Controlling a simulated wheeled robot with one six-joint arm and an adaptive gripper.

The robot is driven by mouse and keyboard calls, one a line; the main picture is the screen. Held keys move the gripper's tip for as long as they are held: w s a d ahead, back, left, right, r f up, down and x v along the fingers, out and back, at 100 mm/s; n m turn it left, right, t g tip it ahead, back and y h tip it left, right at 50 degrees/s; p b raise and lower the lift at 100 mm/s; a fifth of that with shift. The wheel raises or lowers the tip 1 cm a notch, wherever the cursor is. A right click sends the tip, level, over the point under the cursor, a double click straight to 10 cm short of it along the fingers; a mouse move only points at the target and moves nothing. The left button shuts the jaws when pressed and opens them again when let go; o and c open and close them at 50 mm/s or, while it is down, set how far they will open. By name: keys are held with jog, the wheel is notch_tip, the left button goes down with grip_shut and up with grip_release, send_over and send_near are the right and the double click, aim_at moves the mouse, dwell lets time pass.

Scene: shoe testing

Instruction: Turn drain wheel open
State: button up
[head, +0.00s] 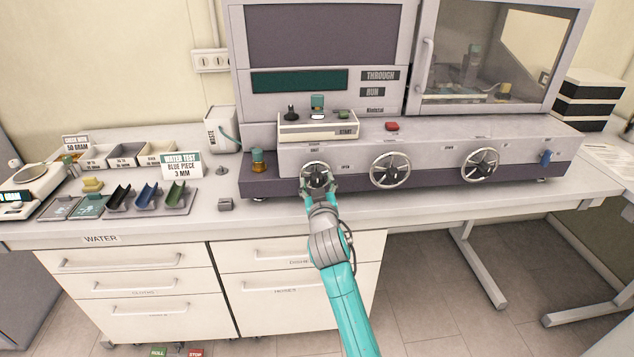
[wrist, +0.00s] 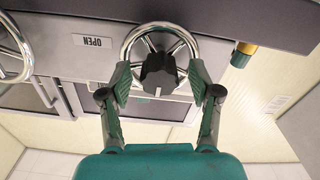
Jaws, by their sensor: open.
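Three chrome hand wheels sit in a row on the front of the grey machine: a left wheel (head: 316,173), a middle wheel (head: 390,170) and a right wheel (head: 479,165). The labels above them are too small to read, so I cannot tell which is the drain wheel. My gripper (head: 320,187) is at the left wheel. In the wrist view, this wheel (wrist: 183,45) has a dark lobed hub (wrist: 158,73). My open gripper (wrist: 162,82) has its green fingers on either side of the wheel's near rim; contact is unclear. An OPEN label (wrist: 93,41) sits beside the wheel.
A small brass-and-green fitting (head: 257,161) stands left of the wheels. A blue tap (head: 545,157) is at the far right. A control box (head: 318,126) and red button (head: 392,126) are above. The bench front is mostly clear.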

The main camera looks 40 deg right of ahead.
jog(key=shift+w+d, duration=0.2)
jog(key=shift+w, duration=0.05)
jog(key=c, duration=1.1)
jog(key=shift+c, duration=0.2)
